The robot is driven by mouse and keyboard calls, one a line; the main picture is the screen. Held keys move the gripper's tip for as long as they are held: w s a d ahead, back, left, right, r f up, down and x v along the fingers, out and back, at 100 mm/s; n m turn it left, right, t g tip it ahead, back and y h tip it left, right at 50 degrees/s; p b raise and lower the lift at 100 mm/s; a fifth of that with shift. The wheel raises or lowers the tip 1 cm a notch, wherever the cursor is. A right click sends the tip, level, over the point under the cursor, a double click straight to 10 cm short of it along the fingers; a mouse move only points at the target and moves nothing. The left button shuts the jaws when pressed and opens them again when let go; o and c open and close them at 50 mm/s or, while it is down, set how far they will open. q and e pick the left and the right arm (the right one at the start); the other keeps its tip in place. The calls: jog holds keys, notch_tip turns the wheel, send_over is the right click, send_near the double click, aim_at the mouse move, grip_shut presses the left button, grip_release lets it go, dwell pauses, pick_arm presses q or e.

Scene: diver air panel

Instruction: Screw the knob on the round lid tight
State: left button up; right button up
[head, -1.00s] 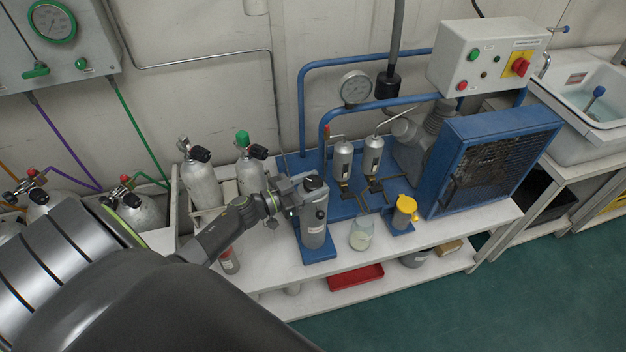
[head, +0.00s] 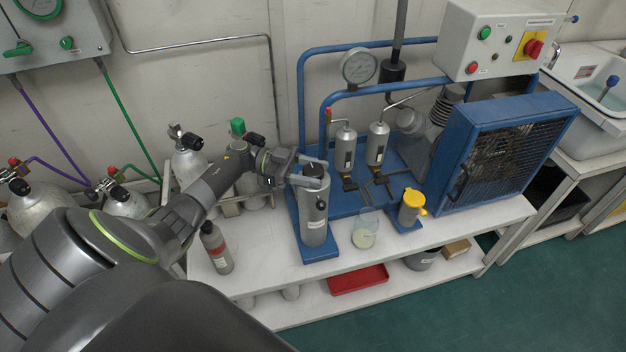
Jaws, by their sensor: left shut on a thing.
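The cylinder stands on a blue base plate at the front of the white bench. My left gripper (head: 307,171) reaches in from the left at the cylinder's top. Its two fingers lie on either side of the dark top and are shut on the knob. The knob itself is mostly hidden by the fingers, so I cannot tell how far it is screwed in. My right gripper is out of view.
To the right are a glass beaker (head: 365,230) and a yellow-topped cup (head: 412,206). Blue pipes and a gauge (head: 359,67) rise behind. A red tray (head: 358,279) lies on the lower shelf.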

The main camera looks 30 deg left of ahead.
aim_at(313, 169)
pick_arm(q)
jog(key=shift+m+g+b, duration=0.3)
jog(key=shift+g, duration=0.2)
jog(key=o, duration=1)
notch_tip(313, 169, up, 10)
jog(key=shift+p, duration=0.35)
